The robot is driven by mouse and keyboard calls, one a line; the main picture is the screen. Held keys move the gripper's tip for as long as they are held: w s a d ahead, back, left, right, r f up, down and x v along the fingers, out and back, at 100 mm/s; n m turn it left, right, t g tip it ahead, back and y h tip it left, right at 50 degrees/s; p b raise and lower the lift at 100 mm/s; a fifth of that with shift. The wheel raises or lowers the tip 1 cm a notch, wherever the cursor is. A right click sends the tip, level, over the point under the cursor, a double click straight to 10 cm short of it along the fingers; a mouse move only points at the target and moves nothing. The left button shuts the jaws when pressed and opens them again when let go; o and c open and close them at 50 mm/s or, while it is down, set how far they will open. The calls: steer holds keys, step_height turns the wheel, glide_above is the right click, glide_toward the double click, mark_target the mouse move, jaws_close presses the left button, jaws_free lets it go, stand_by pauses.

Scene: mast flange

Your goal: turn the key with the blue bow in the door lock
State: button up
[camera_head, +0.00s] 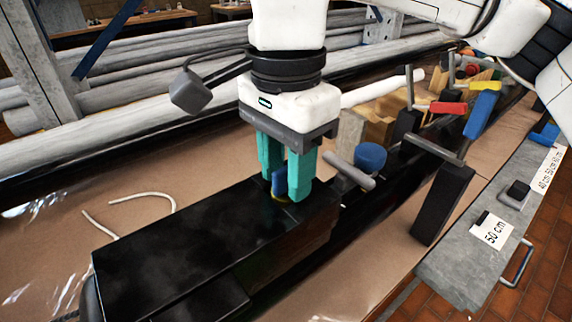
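The key with the blue bow (278,183) stands upright in the top of a long black block, near its right end. A brass-coloured ring, the lock (281,199), shows at the foot of the key. My gripper (284,182) points down over it with two teal fingers, one on each side of the bow. The fingers look closed against the bow, which fills the narrow gap between them. The right finger hides part of the key and lock. The key's shaft is not visible. The black block (190,235) lies across the bench.
A grey bar handle (349,171) and a blue round knob (370,157) stand just right of my gripper. Clamps with red (448,107) and blue (482,112) parts stand further right. Long pale pipes (150,80) lie behind. White cord (140,205) lies on the left.

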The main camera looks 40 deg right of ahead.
steer(key=shift+r+p, duration=1.8)
steer(key=shift+r, duration=1.2)
